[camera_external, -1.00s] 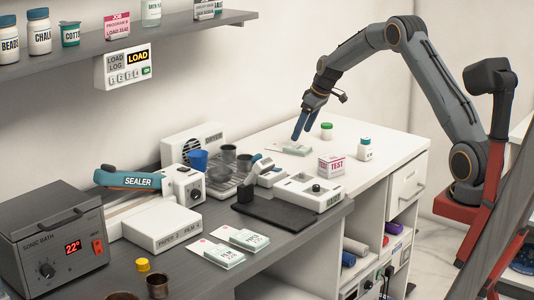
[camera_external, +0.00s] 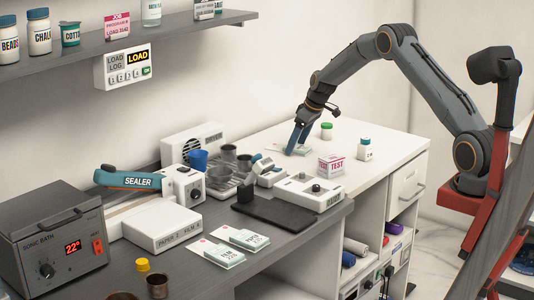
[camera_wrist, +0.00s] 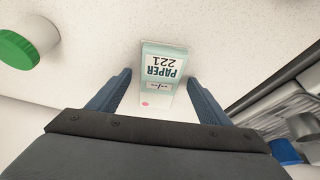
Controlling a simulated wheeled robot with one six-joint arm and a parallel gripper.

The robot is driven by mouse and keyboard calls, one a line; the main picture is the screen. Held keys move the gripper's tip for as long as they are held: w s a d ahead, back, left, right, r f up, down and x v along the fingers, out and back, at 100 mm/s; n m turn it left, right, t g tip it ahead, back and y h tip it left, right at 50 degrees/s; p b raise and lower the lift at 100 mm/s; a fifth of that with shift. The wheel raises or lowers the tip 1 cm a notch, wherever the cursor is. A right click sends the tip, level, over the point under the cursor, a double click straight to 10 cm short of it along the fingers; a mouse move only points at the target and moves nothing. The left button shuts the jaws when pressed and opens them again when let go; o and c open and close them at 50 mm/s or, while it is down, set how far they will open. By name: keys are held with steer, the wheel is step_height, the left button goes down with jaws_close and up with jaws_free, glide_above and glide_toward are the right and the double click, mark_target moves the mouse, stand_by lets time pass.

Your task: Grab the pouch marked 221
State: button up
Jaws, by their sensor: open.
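The pouch marked 221 (camera_wrist: 160,72) shows in the wrist view, upside down, with a white label reading PAPER 221 and a pale green border. It lies flat on the white counter, between and ahead of my gripper's two blue fingers. In the external view the pouch (camera_external: 303,149) lies near the back of the white counter, partly hidden by the fingers. My gripper (camera_external: 296,151) is open and points down at the pouch. In the wrist view there is space between each finger of my gripper (camera_wrist: 160,88) and the pouch.
A green-capped jar (camera_external: 326,131) stands behind and right of the pouch. A TEST box (camera_external: 331,166) and a teal-capped bottle (camera_external: 365,149) stand to the right. A white device (camera_external: 307,192) is in front. Two other pouches lie on the dark counter, including a FILM pouch (camera_external: 217,252).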

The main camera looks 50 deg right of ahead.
steer(key=shift+f, duration=0.1)
steer(key=shift+c, duration=0.2)
steer(key=c, duration=1)
